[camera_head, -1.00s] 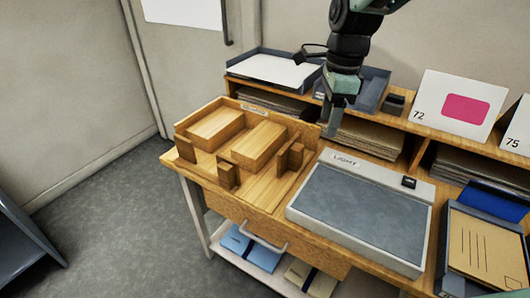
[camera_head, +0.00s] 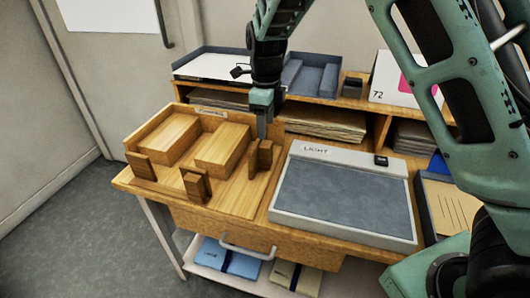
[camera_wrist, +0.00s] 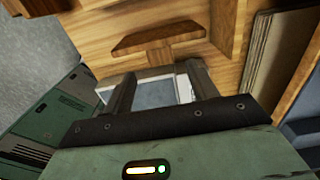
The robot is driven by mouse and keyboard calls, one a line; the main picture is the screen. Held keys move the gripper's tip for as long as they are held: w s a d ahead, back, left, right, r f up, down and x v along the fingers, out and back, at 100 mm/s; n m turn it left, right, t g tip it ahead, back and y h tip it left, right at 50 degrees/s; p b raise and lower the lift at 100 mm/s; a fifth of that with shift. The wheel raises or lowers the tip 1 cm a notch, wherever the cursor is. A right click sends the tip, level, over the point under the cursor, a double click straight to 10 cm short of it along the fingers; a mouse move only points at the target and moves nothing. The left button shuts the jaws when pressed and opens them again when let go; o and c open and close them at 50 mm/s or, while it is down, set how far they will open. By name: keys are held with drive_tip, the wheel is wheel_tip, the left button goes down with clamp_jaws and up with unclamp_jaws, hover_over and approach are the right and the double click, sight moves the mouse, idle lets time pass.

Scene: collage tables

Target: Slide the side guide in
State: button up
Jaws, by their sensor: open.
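The wooden jig (camera_head: 150,185) sits at the left of the table, with two wooden blocks (camera_head: 222,148) on its bed. The side guide, a small upright wooden piece (camera_head: 254,163), stands at the jig's right side. My gripper (camera_head: 263,132) points down just behind and above the guide in the head view, its finger gap hard to see there. In the wrist view the gripper (camera_wrist: 160,74) has its two fingers apart. A T-shaped wooden piece (camera_wrist: 158,38), seemingly the guide, lies beyond the fingertips. Whether the fingers touch it cannot be told.
A grey light pad (camera_head: 340,200) lies close to the right of the jig. Two more upright wooden pieces (camera_head: 195,186) (camera_head: 141,166) stand at the jig's front. A shelf with trays (camera_head: 310,75) and paper stacks (camera_head: 325,122) runs behind.

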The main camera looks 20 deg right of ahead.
sight(266, 144)
wheel_tip(266, 144, down, 10)
drive_tip(key=shift+f, duration=0.15)
idle(0.3)
